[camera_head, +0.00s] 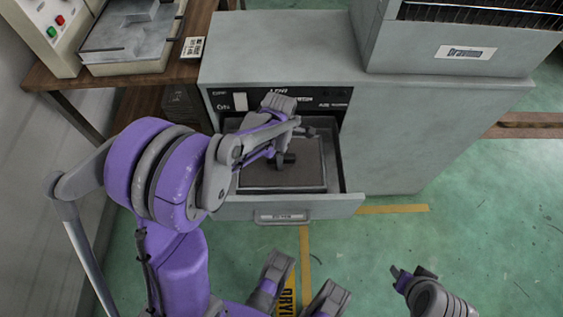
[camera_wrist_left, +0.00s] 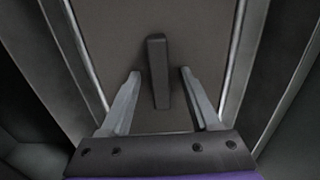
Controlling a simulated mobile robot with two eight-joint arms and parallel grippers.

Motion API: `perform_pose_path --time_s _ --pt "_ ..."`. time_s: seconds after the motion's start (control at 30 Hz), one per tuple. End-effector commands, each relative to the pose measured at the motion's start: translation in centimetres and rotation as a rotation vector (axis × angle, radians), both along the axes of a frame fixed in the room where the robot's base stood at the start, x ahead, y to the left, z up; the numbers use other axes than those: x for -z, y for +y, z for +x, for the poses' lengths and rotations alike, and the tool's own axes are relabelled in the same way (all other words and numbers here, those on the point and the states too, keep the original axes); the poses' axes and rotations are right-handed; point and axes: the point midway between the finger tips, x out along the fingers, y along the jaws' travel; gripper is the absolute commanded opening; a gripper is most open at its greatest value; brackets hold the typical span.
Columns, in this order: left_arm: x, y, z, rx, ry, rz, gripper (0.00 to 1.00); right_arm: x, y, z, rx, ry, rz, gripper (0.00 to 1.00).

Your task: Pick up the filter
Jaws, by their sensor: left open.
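The filter is a flat dark grey panel (camera_head: 258,178) with a pale rim, lying in the open drawer. A short dark bar handle (camera_head: 285,161) stands on its middle. In the left wrist view the panel (camera_wrist_left: 110,30) fills the background and the handle (camera_wrist_left: 158,70) shows as an upright dark bar. My left gripper (camera_head: 277,150) is over the filter, partly hidden by its own arm. In the wrist view its open fingers (camera_wrist_left: 160,80) lie on either side of the handle, with a gap on both sides. My right gripper (camera_head: 412,275) is low at the right, away from the drawer; its opening is unclear.
The pulled-out drawer (camera_head: 340,204) has raised walls close around the filter. The grey cabinet (camera_head: 290,55) rises behind it, with a control panel (camera_head: 326,103). A wooden table (camera_head: 195,65) with equipment stands at the left. Green floor (camera_head: 480,220) is clear at the right.

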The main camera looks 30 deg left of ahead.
Motion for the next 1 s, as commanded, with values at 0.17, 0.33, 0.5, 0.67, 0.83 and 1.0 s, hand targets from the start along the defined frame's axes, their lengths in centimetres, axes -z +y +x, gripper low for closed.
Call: perform_pose_path --time_s 0.17,0.33,0.5,0.67,0.83,1.0 --pt "-0.13 -0.01 -0.02 0.0 0.0 0.0 0.59 -0.1 0.0 -0.01 0.0 0.0 0.0 0.45" --pt "-0.14 -0.01 -0.02 0.0 0.0 0.0 0.28 -0.1 0.0 -0.01 0.0 0.0 0.0 0.45" --pt "-0.15 -0.01 -0.02 0.0 0.0 0.0 0.0 -0.09 0.0 -0.01 0.0 0.0 0.0 0.45" --pt "-0.15 0.0 -0.02 0.0 0.0 0.0 0.0 -0.09 0.0 -0.01 0.0 0.0 0.0 0.45" --pt "-0.17 0.0 -0.02 0.0 0.0 0.0 0.0 -0.09 0.0 -0.01 0.0 0.0 0.0 0.45" --pt "-0.57 0.0 -0.02 0.0 0.0 0.0 0.0 -0.27 0.0 -0.03 0.0 -0.001 0.0 0.45"
